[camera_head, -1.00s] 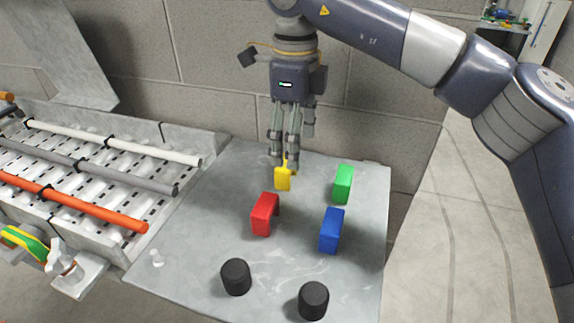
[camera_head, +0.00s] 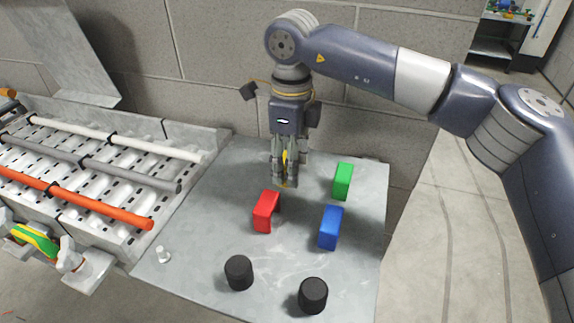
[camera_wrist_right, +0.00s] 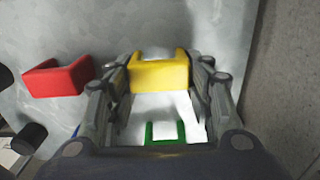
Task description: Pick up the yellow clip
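The yellow clip (camera_head: 286,157) is mostly hidden behind my right gripper's fingers in the head view. In the right wrist view the yellow clip (camera_wrist_right: 159,74) shows clearly, its open side pointing up in the picture. My right gripper (camera_head: 286,184) is lowered at the grey table, with its fingers on either side of the clip. In the wrist view my right gripper (camera_wrist_right: 160,72) looks open around the clip; the finger gaps are very small and contact is hard to tell. My left gripper is not in view.
A red clip (camera_head: 266,211), a green clip (camera_head: 343,181) and a blue clip (camera_head: 331,228) stand close by on the table (camera_head: 200,262). Two black knobs (camera_head: 238,272) (camera_head: 313,295) stand at the front. A rack with rods (camera_head: 100,213) is at left; a block wall (camera_head: 215,50) rises behind.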

